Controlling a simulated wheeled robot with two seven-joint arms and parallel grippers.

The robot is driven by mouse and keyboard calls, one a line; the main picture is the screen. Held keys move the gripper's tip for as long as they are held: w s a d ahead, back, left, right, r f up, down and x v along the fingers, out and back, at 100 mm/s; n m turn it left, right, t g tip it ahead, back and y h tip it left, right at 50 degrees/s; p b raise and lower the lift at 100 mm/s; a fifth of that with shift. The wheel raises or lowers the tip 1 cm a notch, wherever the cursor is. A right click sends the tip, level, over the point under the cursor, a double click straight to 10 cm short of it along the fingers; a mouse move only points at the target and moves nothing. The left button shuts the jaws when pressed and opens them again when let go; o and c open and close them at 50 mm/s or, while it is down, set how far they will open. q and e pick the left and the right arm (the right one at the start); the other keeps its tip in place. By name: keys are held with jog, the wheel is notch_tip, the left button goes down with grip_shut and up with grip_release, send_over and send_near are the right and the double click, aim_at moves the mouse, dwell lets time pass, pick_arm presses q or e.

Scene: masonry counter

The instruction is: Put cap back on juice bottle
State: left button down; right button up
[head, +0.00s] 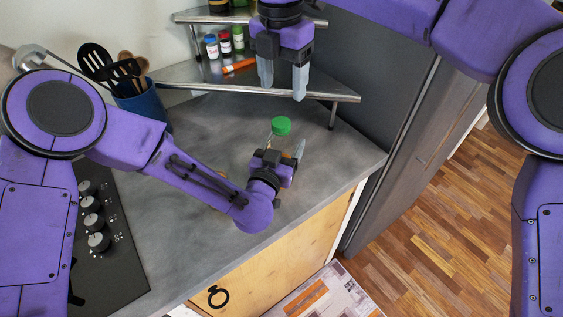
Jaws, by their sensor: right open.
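A green cap (281,126) shows on the grey counter side of the scene, just beyond my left gripper. Whether it sits on anything is unclear, as the gripper covers the area below it. My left gripper (284,145) is low over the counter beside the cap; its finger gap is partly hidden, so its hold is unclear. My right gripper (282,80) hangs above and behind the cap, fingers pointing down, open and empty.
A metal corner shelf (270,88) with spice jars (225,43) stands at the back, close to my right gripper. A blue utensil holder (146,105) is at back left, a hob (110,245) at front left. The counter (345,155) is clear to the right.

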jog(key=n, duration=0.9)
jog(key=shift+s+n, duration=0.1)
jog(key=shift+n, duration=0.2)
jog(key=n, duration=0.5)
jog(key=shift+n, duration=0.4)
jog(key=n, duration=0.3)
jog(key=shift+f, duration=0.1)
jog(key=n, duration=0.6)
jog(key=shift+f, duration=0.1)
jog(key=n, duration=0.3)
jog(key=shift+a, duration=0.1)
jog(key=n, duration=0.4)
jog(key=shift+n, duration=0.3)
